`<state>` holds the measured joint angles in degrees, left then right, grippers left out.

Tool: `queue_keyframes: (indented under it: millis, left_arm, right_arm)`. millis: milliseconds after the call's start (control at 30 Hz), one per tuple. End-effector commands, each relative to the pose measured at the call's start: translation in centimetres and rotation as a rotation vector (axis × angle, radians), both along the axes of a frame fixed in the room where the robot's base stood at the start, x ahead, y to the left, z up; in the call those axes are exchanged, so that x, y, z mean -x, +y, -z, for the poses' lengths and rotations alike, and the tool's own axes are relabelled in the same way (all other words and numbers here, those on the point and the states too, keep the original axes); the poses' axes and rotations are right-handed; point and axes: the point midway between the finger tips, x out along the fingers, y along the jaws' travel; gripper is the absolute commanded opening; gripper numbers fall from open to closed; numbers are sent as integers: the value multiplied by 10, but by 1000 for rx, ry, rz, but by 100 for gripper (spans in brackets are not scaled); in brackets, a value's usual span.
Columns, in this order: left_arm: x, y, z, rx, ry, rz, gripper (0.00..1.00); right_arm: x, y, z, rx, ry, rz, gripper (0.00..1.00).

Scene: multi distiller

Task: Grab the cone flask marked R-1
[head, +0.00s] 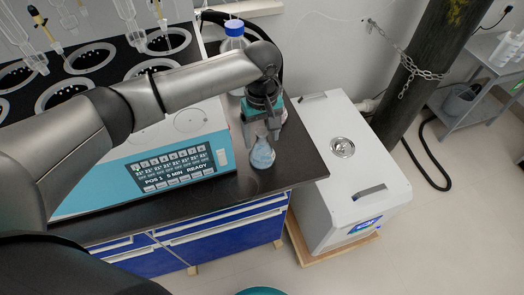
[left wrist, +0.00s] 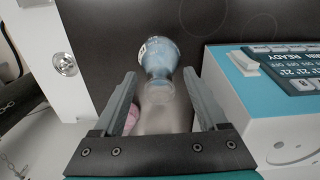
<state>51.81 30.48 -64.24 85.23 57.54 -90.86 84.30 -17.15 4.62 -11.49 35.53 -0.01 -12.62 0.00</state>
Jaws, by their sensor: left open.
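A small clear cone flask (head: 263,155) with blue contents stands at the front right corner of the dark bench top. In the left wrist view the cone flask (left wrist: 160,57) carries a white label whose marking I cannot read. My left gripper (head: 261,137) is open and comes down over the flask's neck. In the left wrist view the gripper's two fingertips (left wrist: 159,76) lie on either side of the neck, with a gap on each side. My right gripper is not in view.
A teal heating unit (head: 165,165) with a display stands left of the flask. A blue-capped bottle (head: 233,40) stands behind. A pink item (left wrist: 131,118) is partly hidden by the left finger. A white cabinet (head: 345,195) stands right of the bench edge.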

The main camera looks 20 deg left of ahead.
Motion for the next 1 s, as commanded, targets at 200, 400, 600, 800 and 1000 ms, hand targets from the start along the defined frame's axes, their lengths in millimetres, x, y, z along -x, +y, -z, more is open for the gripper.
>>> queue_keyframes:
  millis: [200, 400, 600, 800, 1000]
  left_arm:
    - [0, 0, -1, 0, 0, 0, 63]
    - [0, 0, -1, 0, 0, 0, 40]
    - [0, 0, -1, 0, 0, 0, 18]
    - [0, 0, -1, 0, 0, 0, 0]
    - [0, 0, -1, 0, 0, 0, 0]
  right_arm:
    - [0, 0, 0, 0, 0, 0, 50]
    - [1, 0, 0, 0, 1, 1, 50]
    - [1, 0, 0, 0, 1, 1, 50]
    - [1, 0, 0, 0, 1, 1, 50]
    - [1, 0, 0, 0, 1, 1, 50]
